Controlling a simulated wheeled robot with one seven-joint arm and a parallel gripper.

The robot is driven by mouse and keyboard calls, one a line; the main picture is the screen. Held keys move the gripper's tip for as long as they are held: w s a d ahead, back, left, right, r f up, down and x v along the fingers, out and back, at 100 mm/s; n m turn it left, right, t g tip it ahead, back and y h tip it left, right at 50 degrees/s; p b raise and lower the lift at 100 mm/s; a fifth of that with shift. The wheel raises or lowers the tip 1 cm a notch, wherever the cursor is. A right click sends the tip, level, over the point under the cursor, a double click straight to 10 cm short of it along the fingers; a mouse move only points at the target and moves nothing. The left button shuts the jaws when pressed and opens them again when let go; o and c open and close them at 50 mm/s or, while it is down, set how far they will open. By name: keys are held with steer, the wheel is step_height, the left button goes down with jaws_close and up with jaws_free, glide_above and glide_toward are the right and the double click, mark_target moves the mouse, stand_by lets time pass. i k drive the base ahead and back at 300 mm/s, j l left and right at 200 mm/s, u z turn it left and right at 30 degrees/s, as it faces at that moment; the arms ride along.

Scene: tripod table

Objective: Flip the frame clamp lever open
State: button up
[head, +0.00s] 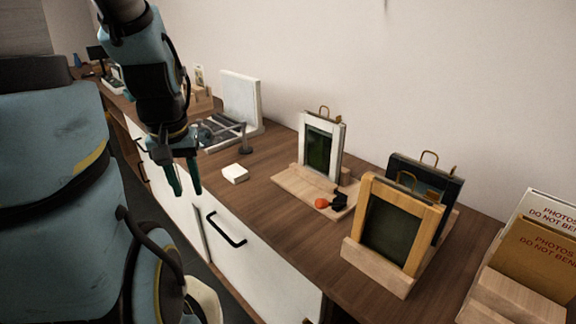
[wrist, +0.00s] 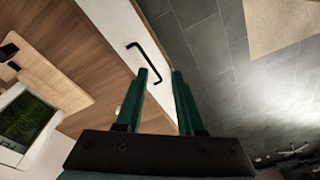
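A white picture frame (head: 321,146) with a dark green panel stands upright on a light wooden base (head: 296,184) on the counter. A black clamp lever with an orange-red knob (head: 322,203) sits at the front right of that base. In the wrist view the frame (wrist: 25,122) lies at the left edge, and part of the black clamp (wrist: 9,51) shows above it. My gripper (head: 187,193) is left of the frame, in front of the counter edge. Its two teal fingers (wrist: 160,73) are apart with nothing between them.
A white block (head: 235,173) lies on the counter between my gripper and the frame. A drawer handle (head: 226,229) projects from the white front. Counter before the base is clear.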

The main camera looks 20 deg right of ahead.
mark_target(319, 203)
steer(key=i+j+z, duration=0.1)
steer(key=i+j, duration=0.35)
steer(key=i+j+z, duration=0.15)
steer(key=i+j, duration=0.3)
steer(key=j, duration=0.2)
